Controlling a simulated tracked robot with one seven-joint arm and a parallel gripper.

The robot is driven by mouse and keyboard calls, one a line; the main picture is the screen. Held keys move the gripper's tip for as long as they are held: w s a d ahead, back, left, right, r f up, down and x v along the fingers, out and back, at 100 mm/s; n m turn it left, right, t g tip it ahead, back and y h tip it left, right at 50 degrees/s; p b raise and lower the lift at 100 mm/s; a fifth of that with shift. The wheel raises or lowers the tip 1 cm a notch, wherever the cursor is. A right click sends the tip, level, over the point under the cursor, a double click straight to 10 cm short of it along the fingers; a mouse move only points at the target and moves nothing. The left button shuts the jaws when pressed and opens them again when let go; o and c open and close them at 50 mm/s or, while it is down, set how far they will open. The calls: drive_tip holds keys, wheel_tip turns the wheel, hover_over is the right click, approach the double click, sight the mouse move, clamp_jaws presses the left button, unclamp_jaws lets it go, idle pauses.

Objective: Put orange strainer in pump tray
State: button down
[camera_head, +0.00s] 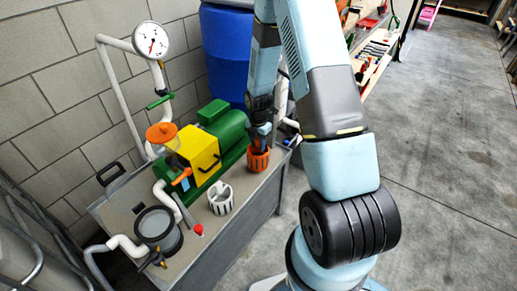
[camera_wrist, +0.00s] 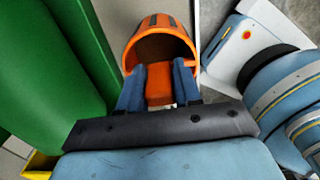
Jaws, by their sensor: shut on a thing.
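The orange strainer (camera_head: 258,160) is a slotted cup at the right part of the grey bench, beside the green and yellow pump (camera_head: 202,146). My gripper (camera_head: 261,134) comes down on it from above and is shut on it. I cannot tell whether the strainer touches the bench.
A white strainer (camera_head: 220,197) stands on the bench (camera_head: 245,207) in front of the pump. A red-knobbed part (camera_head: 198,230) lies near the front edge. A pressure gauge (camera_head: 150,40) on white pipe rises behind. A blue barrel (camera_head: 225,55) stands at the back. Floor at right is clear.

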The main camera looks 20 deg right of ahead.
sight(258, 148)
drive_tip(key=shift+w+f, duration=0.2)
drive_tip(key=shift+f, duration=1.65)
drive_tip(key=c, duration=0.8)
unclamp_jaws()
drive_tip(key=shift+d, duration=0.1)
